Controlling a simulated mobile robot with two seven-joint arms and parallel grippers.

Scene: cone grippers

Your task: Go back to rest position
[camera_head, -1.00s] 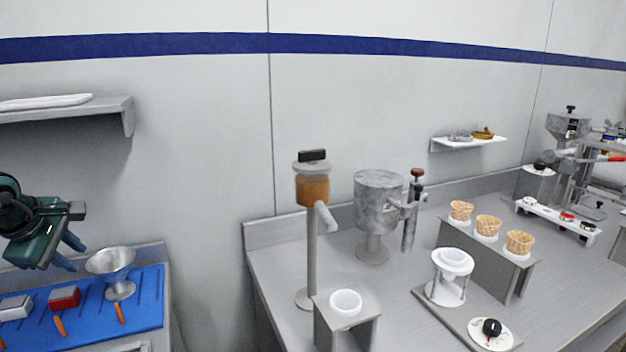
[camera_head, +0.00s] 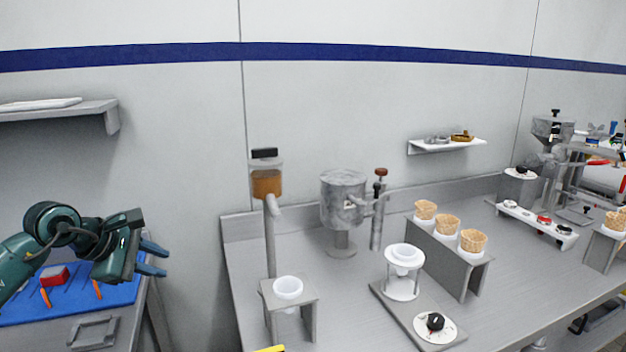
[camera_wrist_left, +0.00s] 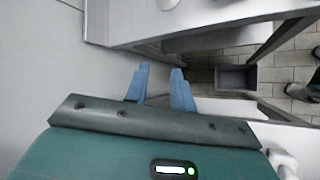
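My left gripper (camera_head: 155,259) is on the left of the head view, over the right edge of the blue mat (camera_head: 117,292). Its two blue fingers are apart with nothing between them. The left wrist view shows the same open fingers (camera_wrist_left: 159,86) above a gap beside a grey counter, with the floor far below. My teal left arm comes in from the left edge and hides part of the mat. My right gripper is not in the head view.
The right counter (camera_head: 330,290) holds a dispenser (camera_head: 267,185), a grey metal vessel (camera_head: 343,200), a white bowl on a stand (camera_head: 288,288) and several waffle cups (camera_head: 447,224). A wall shelf (camera_head: 60,112) is above my left arm. A gap separates the two counters.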

